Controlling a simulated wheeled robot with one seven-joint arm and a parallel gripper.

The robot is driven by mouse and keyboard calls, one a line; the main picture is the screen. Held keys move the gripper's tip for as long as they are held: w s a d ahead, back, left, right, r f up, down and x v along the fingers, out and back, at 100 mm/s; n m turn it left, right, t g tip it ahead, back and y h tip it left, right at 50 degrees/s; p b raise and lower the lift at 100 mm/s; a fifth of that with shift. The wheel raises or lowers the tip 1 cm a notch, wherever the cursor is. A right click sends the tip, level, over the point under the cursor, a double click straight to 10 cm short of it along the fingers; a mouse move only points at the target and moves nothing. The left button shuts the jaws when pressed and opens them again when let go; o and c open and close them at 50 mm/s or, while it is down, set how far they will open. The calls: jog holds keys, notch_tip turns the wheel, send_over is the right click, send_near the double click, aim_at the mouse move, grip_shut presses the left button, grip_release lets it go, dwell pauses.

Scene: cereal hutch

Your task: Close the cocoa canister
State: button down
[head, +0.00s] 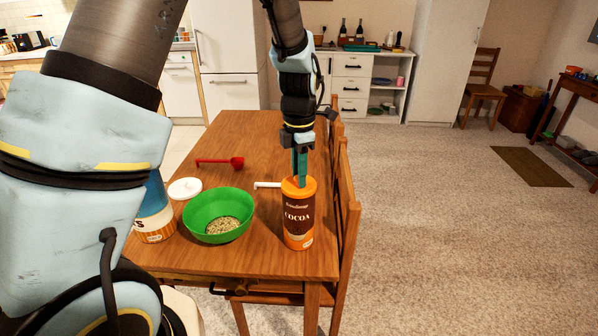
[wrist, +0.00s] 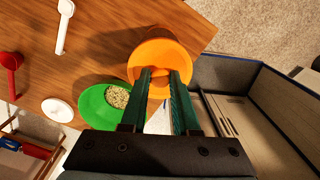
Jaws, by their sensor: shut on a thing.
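The orange cocoa canister (head: 299,230) with its brown label stands upright at the table's near right edge. Its orange lid (head: 298,184) is at the top of the canister; the lid (wrist: 147,58) also shows in the wrist view. My gripper (head: 300,178) points straight down from above, with its green fingers shut on the lid's raised grip. In the wrist view my gripper (wrist: 158,75) has a fingertip on each side of that grip. I cannot tell whether the lid is fully seated all round.
A green bowl (head: 201,225) of cereal stands left of the canister. A white-handled utensil (head: 267,185), a red scoop (head: 222,162) and a white lid (head: 184,188) lie on the table (head: 243,130). An orange-and-blue container (head: 154,222) is partly hidden by my arm. Chairs (head: 346,215) stand close at right.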

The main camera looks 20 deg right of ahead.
jog(key=c, duration=0.6)
grip_release()
jog(key=shift+o, duration=0.4)
jog(key=shift+o, duration=1.3)
jog(key=shift+r, duration=0.15)
jog(key=shift+r+p, duration=2.8)
jog(key=shift+r, duration=0.1)
jog(key=shift+c, duration=0.2)
